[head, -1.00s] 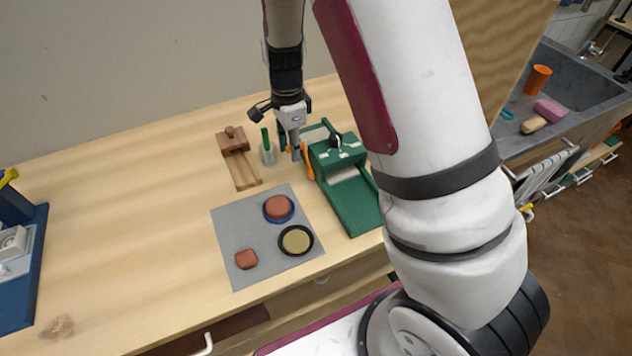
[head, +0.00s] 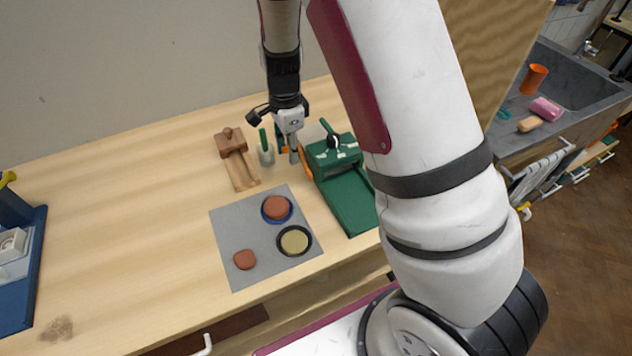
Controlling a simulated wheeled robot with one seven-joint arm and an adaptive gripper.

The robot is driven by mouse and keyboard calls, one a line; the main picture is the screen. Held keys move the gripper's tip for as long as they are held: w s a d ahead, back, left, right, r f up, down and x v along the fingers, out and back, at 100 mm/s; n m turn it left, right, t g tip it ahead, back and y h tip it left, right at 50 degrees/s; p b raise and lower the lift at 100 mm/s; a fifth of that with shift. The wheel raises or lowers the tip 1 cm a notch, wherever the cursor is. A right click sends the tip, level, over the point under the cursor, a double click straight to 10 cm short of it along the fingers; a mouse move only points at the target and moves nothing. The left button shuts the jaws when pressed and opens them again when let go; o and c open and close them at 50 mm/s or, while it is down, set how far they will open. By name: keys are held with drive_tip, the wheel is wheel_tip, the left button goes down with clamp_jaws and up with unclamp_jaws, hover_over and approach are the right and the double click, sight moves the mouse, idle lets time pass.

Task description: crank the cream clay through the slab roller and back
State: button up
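The green slab roller (head: 346,203) stands on the bench, its near bed bare. Its roller housing (head: 334,157) carries pale marks and a black knob on top. I cannot see the cream clay on the bed; the housing or my arm may hide it. The orange crank (head: 306,160) is on the roller's left side. My gripper (head: 294,157) points down right beside the crank, at the roller's left. Its fingers look close together, but whether they grip the crank's handle is too small to tell.
A grey mat (head: 233,222) holds a reddish lump (head: 245,259), a blue dish with a reddish disc (head: 276,207) and a black dish with a tan disc (head: 295,241). Bare bench lies farther left.

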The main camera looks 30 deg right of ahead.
drive_tip(key=shift+s+r+p, duration=0.2)
drive_tip(key=shift+s+p, duration=0.1)
drive_tip(key=shift+s, duration=0.25)
drive_tip(key=shift+s+r+p, duration=0.2)
drive_tip(key=shift+s+p, duration=0.1)
drive_tip(key=shift+s, duration=0.2)
drive_tip(key=shift+r, duration=0.1)
drive_tip(key=shift+s+r+p, duration=0.25)
drive_tip(key=shift+s+p, duration=0.2)
drive_tip(key=shift+s, duration=0.15)
drive_tip(key=shift+s+r+p, duration=0.2)
drive_tip(key=shift+s+p, duration=0.25)
drive_tip(key=shift+s, duration=0.1)
drive_tip(key=s+p, duration=0.1)
drive_tip(key=s, duration=0.2)
drive_tip(key=shift+f+p, duration=0.1)
drive_tip(key=shift+p, duration=0.2)
